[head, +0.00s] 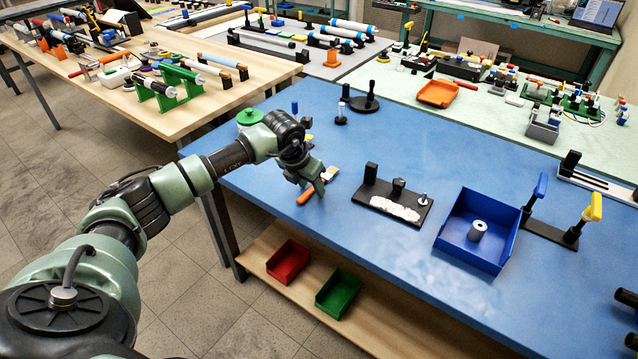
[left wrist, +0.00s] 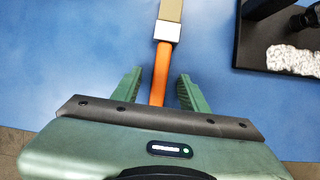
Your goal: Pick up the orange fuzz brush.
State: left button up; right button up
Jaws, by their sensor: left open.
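The orange fuzz brush (head: 306,195) lies on the blue table near its left front edge. It has an orange handle, a pale metal collar and tan bristles. In the left wrist view the brush handle (left wrist: 161,72) runs between the two green fingers of my left gripper (left wrist: 158,92). The fingers are apart, with a gap on each side of the handle. In the head view my left gripper (head: 318,187) is over the brush and hides part of it. I cannot see my right gripper.
A black fixture plate (head: 385,213) with white fuzz stands right of the brush. A blue bin (head: 462,258) holding a grey spool is farther right. Red (head: 288,262) and green (head: 338,293) bins sit on the shelf below. The table between fixture and front edge is clear.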

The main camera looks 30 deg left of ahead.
aim_at(311, 189)
pick_arm(q)
jog(key=shift+f, duration=0.1)
grip_shut()
notch_tip(311, 189, up, 20)
jog(key=b, duration=0.1)
dwell(0.5)
dwell(0.4)
